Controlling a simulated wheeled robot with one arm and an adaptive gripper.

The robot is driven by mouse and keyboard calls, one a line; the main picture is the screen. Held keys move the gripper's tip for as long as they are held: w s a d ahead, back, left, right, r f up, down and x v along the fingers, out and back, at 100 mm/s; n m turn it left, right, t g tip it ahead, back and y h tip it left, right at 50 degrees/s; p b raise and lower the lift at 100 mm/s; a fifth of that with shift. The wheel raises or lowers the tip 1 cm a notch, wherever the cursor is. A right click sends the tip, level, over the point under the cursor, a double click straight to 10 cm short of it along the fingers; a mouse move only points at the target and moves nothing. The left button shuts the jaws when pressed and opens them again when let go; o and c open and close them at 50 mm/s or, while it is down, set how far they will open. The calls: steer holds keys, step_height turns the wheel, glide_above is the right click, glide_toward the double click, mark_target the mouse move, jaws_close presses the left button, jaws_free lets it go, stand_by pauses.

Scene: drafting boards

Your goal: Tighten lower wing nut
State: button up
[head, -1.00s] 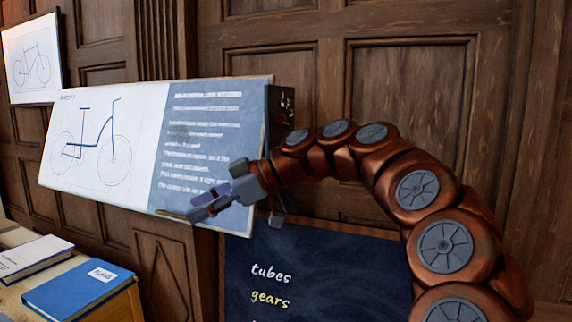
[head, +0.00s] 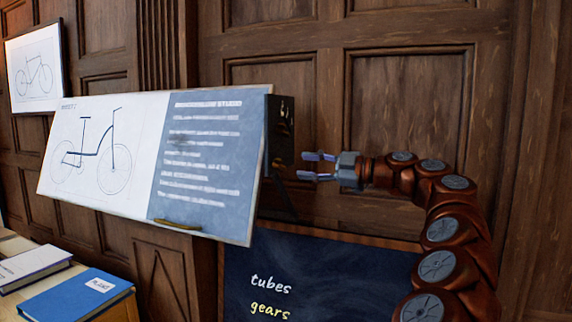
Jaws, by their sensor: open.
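The drafting board (head: 105,190) is tilted, with a bicycle drawing and a blue text panel. A dark bracket (head: 281,112) stands at its right edge. A small brass-coloured piece (head: 285,131) shows on the bracket's upper part; it may be a wing nut, but it is too small to be sure. A gap shows between the fingertips and the board's edge.
A brass-coloured handle or bar (head: 178,225) sits at the board's lower edge. A dark chalkboard (head: 330,275) with words is below my gripper. Books, one of them blue (head: 75,296), lie at the lower left. Wood panelling (head: 410,110) stands behind.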

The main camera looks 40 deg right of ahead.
mark_target(284, 164)
steer(key=shift+p+x, duration=0.9)
steer(key=shift+x, duration=2.25)
steer(key=shift+s, duration=0.1)
steer(key=shift+f, duration=0.1)
jaws_close()
